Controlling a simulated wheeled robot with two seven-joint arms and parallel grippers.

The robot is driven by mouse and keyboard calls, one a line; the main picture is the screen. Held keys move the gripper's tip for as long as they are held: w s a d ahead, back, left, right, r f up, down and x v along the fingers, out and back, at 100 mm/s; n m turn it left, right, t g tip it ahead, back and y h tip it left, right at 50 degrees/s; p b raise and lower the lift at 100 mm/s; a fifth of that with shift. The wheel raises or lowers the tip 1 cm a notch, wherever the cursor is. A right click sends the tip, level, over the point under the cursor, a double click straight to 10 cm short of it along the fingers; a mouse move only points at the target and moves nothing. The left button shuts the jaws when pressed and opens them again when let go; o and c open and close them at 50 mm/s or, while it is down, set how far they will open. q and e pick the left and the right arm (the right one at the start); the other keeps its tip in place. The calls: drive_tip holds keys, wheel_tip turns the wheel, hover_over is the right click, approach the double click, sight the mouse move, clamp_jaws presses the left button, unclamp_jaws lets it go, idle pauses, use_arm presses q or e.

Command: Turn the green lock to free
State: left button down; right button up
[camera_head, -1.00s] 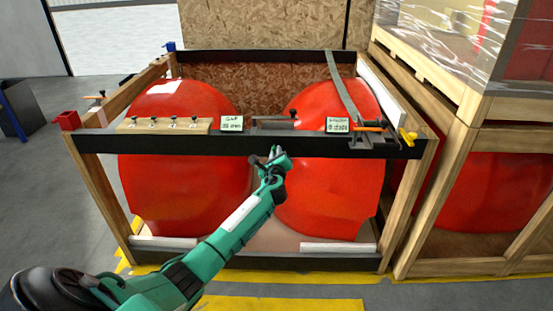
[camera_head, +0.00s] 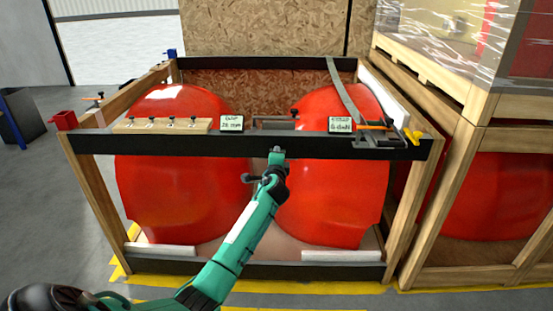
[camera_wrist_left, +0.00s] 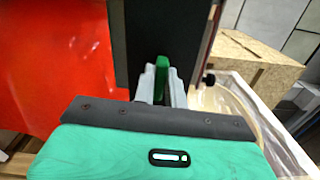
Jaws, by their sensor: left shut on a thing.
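My left gripper (camera_head: 277,153) is at the front black beam (camera_head: 340,147) of the crate, a little right of the beam's middle. In the left wrist view, the green lock (camera_wrist_left: 162,72) is a narrow upright green piece between the two grey fingers of my left gripper (camera_wrist_left: 163,88), which is shut on it. Its lower part is hidden between the fingers, and the dark beam (camera_wrist_left: 150,40) is behind it. In the head view the lock cannot be told apart from the gripper. My right gripper is not in view.
Two red nosecones (camera_head: 165,190) stand in the wooden crate behind the beam. Small cards (camera_head: 232,123), a strip with several knobs (camera_head: 160,125) and a yellow clamp (camera_head: 413,136) are along the beam. A second crate (camera_head: 465,150) stands close at the right. Floor at the left is open.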

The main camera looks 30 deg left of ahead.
use_arm(q)
drive_tip(key=shift+f+n, duration=0.1)
drive_tip(key=shift+n, duration=0.5)
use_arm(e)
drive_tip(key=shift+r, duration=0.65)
use_arm(q)
drive_tip(key=c, duration=1.4)
unclamp_jaws()
drive_tip(key=shift+c, duration=0.2)
